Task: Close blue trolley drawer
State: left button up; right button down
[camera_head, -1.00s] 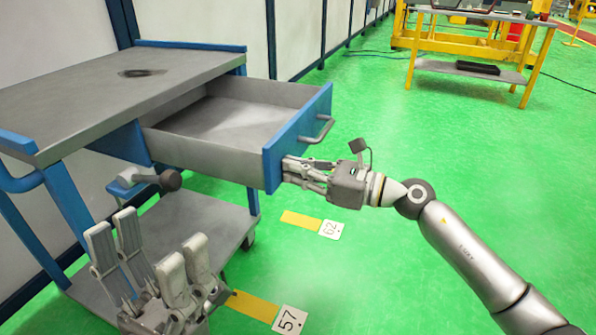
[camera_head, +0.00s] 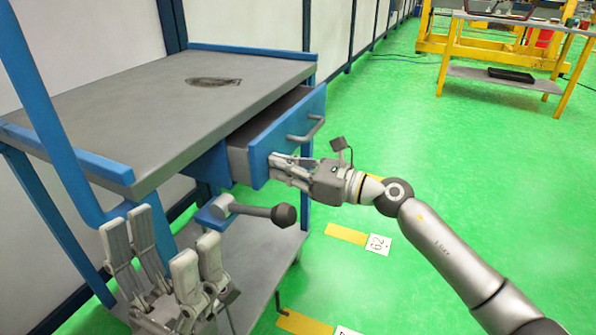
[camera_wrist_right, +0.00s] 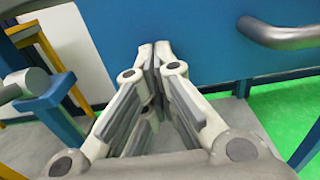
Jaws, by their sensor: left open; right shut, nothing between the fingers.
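The blue trolley (camera_head: 150,120) with a grey top stands at the left in the head view. Its drawer (camera_head: 288,135), with a blue front and a grey handle (camera_head: 306,129), is partly open, with a short stretch of its inside showing. My right gripper (camera_head: 274,167) is shut and empty, its fingertips at the lower part of the drawer front, beside and below the handle. In the right wrist view the shut fingertips (camera_wrist_right: 154,50) meet the blue front (camera_wrist_right: 195,40), seemingly touching it. My left gripper (camera_head: 165,250) is open and empty, low at the left in front of the trolley.
A dark round knob on a lever (camera_head: 284,215) sticks out below the drawer. The trolley's lower shelf (camera_head: 262,250) lies beneath. A yellow workbench (camera_head: 500,60) stands far back right. Green floor (camera_head: 470,160) is clear to the right.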

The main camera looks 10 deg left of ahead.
aim_at(260, 160)
jog(key=x, duration=0.5)
jog(key=shift+r, duration=0.2)
